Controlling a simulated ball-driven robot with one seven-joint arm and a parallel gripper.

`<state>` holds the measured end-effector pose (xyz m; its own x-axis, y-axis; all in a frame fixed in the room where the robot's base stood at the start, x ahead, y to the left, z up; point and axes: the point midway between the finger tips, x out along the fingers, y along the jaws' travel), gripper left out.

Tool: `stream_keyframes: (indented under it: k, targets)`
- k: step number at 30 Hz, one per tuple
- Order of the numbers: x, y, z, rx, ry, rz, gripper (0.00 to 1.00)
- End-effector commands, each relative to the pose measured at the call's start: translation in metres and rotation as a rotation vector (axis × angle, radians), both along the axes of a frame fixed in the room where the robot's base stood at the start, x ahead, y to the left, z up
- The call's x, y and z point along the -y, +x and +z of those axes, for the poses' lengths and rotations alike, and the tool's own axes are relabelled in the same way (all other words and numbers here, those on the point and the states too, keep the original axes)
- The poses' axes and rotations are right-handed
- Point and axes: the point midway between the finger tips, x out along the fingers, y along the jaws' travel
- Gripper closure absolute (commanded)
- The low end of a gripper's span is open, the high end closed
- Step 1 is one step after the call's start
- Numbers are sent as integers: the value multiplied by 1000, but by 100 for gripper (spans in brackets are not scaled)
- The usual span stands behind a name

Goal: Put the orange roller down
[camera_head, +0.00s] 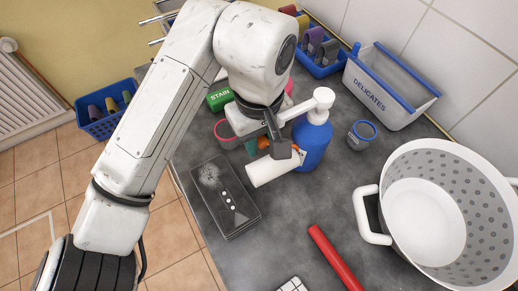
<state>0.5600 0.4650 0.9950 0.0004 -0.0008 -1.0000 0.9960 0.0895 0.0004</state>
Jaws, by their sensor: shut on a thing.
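The roller lies at a slant over the dark grey counter (285,220), in front of a blue bottle (313,140) with a white pump top. I cannot tell whether the roller touches the counter or the bottle. The fingers hide part of the orange end.
A dark flat box (225,195) lies left of the roller. A red stick (335,258) and a large white colander (425,220) are to the right. A small grey-blue cup (362,135) and a DELICATES bin (390,85) stand behind. Bare counter lies in front of the roller.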

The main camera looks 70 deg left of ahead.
Motion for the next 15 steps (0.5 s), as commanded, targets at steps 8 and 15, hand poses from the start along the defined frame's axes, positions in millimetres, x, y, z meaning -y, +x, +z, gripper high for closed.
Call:
stream_keyframes:
  k: [8, 15]
  targets:
    - [1, 0, -28, 1, -4, 0, 97]
    - [0, 0, -44, -2, 0, -1, 100]
